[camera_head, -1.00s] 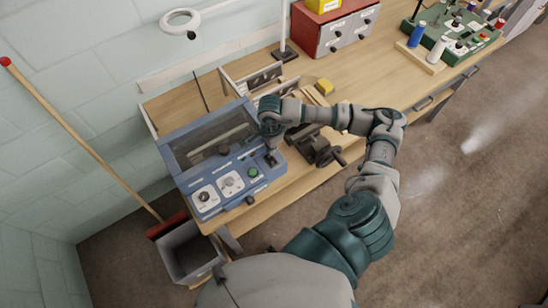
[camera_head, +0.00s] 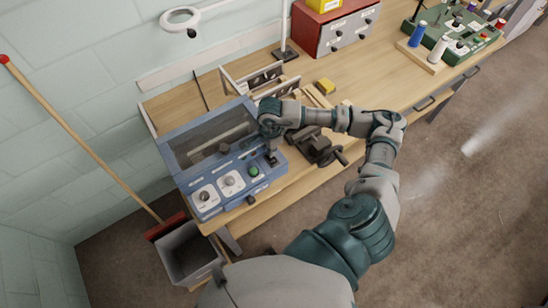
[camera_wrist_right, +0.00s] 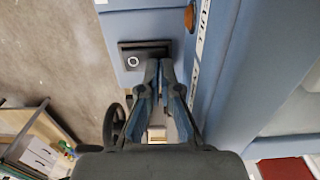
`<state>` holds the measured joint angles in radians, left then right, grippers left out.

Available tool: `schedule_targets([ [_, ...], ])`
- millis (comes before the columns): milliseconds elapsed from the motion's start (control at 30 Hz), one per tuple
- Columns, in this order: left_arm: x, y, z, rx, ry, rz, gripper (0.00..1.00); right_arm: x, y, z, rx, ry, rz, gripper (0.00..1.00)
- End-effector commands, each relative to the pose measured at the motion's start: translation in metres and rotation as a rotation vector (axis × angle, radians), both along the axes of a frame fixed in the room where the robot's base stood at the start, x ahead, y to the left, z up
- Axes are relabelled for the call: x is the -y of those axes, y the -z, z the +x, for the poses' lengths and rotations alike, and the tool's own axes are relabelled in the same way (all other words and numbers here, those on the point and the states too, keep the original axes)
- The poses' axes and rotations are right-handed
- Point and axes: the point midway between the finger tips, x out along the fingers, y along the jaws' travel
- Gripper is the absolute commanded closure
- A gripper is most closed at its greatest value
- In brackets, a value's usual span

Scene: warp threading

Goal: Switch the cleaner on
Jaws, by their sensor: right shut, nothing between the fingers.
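The cleaner (camera_head: 219,193) is a blue box with a clear lid, dials and a green button, standing at the left end of the bench. In the right wrist view its blue panel carries a black rocker switch (camera_wrist_right: 134,51) with a white ring mark. My right gripper (camera_wrist_right: 158,68) is shut and empty, with its fingertips at the lower right edge of the switch, partly covering it. I cannot tell whether they touch it. In the head view this gripper (camera_head: 271,157) points down over the right end of the cleaner's front panel. My left gripper is not in view.
A dark vise (camera_head: 316,147) stands on the bench (camera_head: 358,88) right beside the cleaner, under my right forearm. A grey bin (camera_head: 189,253) and a broom (camera_head: 90,145) are at the left. A red cabinet (camera_head: 318,30) stands at the back.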

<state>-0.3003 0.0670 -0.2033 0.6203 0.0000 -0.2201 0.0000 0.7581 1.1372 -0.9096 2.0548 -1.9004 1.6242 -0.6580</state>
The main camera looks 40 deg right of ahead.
Motion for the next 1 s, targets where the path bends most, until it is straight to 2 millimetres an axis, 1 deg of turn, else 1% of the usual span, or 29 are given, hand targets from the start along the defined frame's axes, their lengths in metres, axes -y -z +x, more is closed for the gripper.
schedule_targets([
  [67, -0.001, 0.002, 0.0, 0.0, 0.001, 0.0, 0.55, -0.003, 0.002, 0.0, -0.001, -0.003, 0.001, 1.0],
  [267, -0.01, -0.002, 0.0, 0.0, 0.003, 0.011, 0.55, -0.002, -0.004, 0.0, -0.001, -0.003, 0.001, 1.0],
  [500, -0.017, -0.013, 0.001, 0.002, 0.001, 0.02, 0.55, 0.001, -0.023, 0.0, -0.001, -0.003, 0.004, 1.0],
  [733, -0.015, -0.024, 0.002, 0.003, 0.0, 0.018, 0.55, 0.001, -0.043, 0.0, 0.001, -0.003, 0.005, 1.0],
  [1000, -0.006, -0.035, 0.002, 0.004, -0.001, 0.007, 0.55, -0.001, -0.067, 0.0, -0.001, -0.003, 0.002, 1.0],
])
